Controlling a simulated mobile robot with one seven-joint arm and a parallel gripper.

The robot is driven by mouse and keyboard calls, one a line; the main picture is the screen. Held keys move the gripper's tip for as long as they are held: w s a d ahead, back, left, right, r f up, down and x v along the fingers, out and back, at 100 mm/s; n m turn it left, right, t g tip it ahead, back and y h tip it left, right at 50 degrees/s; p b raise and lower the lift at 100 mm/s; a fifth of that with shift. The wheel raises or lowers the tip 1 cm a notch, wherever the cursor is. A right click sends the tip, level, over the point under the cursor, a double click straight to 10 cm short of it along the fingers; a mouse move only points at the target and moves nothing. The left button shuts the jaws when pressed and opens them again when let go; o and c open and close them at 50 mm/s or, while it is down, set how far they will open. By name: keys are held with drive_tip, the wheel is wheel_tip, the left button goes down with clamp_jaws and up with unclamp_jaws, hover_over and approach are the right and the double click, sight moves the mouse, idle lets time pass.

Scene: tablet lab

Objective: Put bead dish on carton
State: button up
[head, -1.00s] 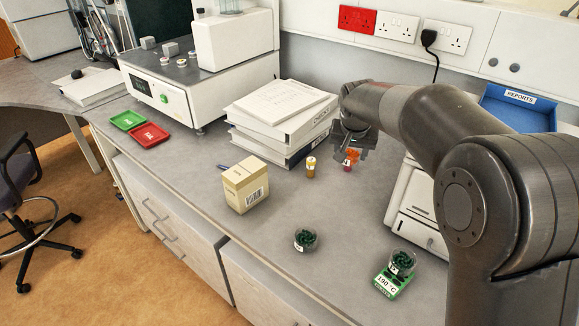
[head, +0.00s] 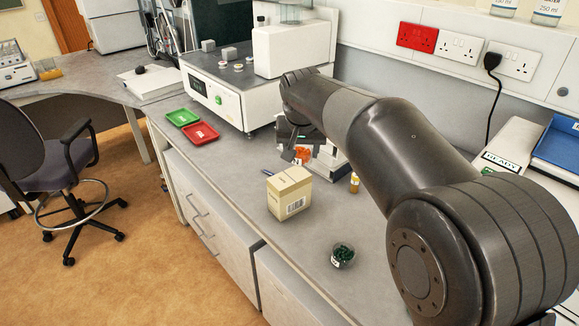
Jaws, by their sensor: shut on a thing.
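My gripper (head: 294,156) is shut on a small clear dish of orange beads (head: 303,153), whose walls are partly hidden by the fingers. It holds the dish behind and a little above the carton in the picture, apart from it. The carton (head: 289,194) is a beige box with a barcode label, standing upright on the bench; its top looks bare. Another clear dish, with dark green beads (head: 343,254), stands on the bench nearer the front edge.
A small amber bottle (head: 354,184) stands right of the carton. Red (head: 200,133) and green (head: 183,117) trays lie at the left, by a white machine (head: 225,95).

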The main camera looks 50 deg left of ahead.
sight(290, 173)
drive_tip(key=a+f, duration=0.1)
drive_tip(key=s+a, duration=0.1)
drive_tip(key=shift+s+a+f, duration=0.2)
drive_tip(key=shift+a+f, duration=0.15)
drive_tip(key=shift+f, duration=2.1)
drive_tip(key=o, duration=1)
drive_tip(key=shift+f, duration=0.15)
